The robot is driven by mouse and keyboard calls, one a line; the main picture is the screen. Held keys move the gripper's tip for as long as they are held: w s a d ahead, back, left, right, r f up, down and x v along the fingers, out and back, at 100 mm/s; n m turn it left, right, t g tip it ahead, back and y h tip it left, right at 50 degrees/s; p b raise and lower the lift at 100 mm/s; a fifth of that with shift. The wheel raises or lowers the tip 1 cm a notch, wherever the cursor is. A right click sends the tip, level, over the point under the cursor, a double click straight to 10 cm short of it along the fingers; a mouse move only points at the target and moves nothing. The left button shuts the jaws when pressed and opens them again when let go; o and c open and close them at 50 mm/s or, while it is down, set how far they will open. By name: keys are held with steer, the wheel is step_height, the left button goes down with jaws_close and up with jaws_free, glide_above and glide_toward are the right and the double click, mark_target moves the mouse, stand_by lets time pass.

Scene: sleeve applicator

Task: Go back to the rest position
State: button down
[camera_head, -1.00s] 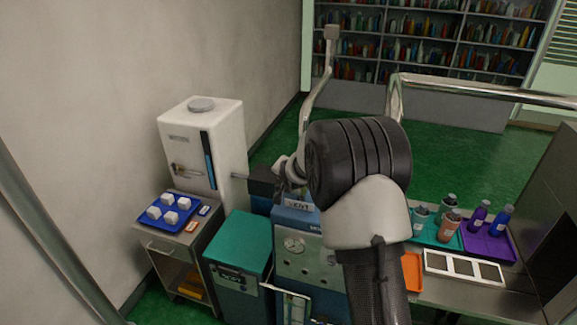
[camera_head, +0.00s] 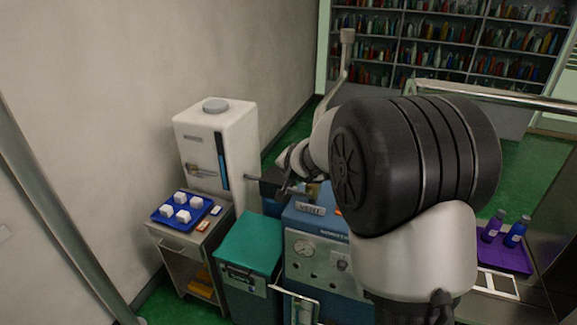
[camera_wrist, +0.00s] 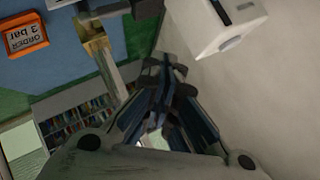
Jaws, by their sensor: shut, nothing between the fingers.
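My gripper (camera_wrist: 165,90) shows in the wrist view with its dark fingers drawn together and nothing between them. In the head view the gripper (camera_head: 290,187) is small and partly hidden, near the top of the blue machine (camera_head: 305,258). My arm's large black joint and white link cover much of the centre and right, hiding part of the bench behind them.
A white dispenser (camera_head: 215,150) stands at the left wall. A blue tray (camera_head: 160,224) with white cubes sits on a small cabinet (camera_head: 180,244). A teal-lidded bin (camera_head: 248,243) stands beside it. A purple tray (camera_head: 510,262) holds two bottles at the right. Bookshelves (camera_head: 440,50) line the back.

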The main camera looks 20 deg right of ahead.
steer(key=s+a+f+n+g+y+b, duration=0.1)
steer(key=s+a+n+b, duration=0.15)
steer(key=s, duration=0.55)
steer(key=s+a+f+n+g+b, duration=0.1)
steer(key=s+b, duration=0.3)
steer(key=s, duration=0.3)
steer(key=s+a+f+n+g+y+b, duration=0.15)
steer(key=s+b, duration=0.25)
steer(key=s, duration=0.4)
steer(key=s+f+n+g+b, duration=0.1)
steer(key=s+f+b, duration=0.1)
steer(key=s, duration=0.5)
steer(key=s+f+n+g+h+b, duration=0.1)
steer(key=s+f+n+b, duration=0.1)
steer(key=s+f, duration=0.2)
steer(key=s+f+n+g+b, duration=0.1)
steer(key=s+f, duration=0.3)
steer(key=s, duration=0.6)
steer(key=shift+s+n+b, duration=0.15)
steer(key=shift+n+b, duration=0.45)
steer(key=shift+b, duration=0.2)
